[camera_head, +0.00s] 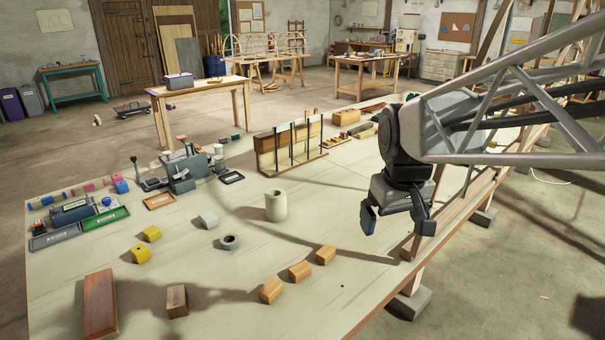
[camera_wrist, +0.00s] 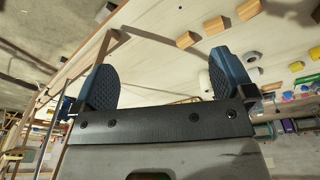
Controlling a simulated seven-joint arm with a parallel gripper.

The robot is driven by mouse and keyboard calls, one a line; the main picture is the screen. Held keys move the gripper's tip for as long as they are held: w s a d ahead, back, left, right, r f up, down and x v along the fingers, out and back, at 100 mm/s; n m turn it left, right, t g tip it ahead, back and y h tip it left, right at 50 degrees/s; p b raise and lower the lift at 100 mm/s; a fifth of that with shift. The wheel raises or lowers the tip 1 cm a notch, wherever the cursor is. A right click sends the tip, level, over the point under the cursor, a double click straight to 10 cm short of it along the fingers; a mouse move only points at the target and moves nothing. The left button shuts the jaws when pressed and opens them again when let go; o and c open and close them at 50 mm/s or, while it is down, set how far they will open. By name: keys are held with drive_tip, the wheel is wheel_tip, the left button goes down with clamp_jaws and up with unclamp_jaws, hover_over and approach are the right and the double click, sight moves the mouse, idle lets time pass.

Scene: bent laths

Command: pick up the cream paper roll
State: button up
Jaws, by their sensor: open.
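The cream paper roll (camera_head: 276,205) stands upright on the pale workbench (camera_head: 350,185), near the middle of the head view. A dark hole shows in its top. My gripper (camera_head: 397,222) is open and empty, in the air to the right of the roll and well apart from it. In the wrist view my gripper (camera_wrist: 162,75) shows two blue fingers with dark ribbed pads spread wide and nothing between them. There a pale shape beside the right finger may be the roll, mostly hidden by that finger.
Several wooden blocks (camera_head: 300,271) lie in front of the roll. Bench space between roll and gripper is clear.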

drive_tip(key=w+a+n, duration=0.2)
drive_tip(key=w+a, duration=0.3)
drive_tip(key=w, duration=0.6)
drive_tip(key=n+g, duration=0.2)
drive_tip(key=n, duration=0.6)
hover_over(274, 193)
drive_tip(key=f, duration=1.5)
drive_tip(key=shift+s+d, duration=0.15)
drive_tip(key=shift+d, duration=0.05)
drive_tip(key=shift+w+a+f, duration=0.2)
drive_tip(key=shift+a+f, duration=0.05)
drive_tip(key=shift+f, duration=1.3)
drive_tip(key=shift+f, duration=0.1)
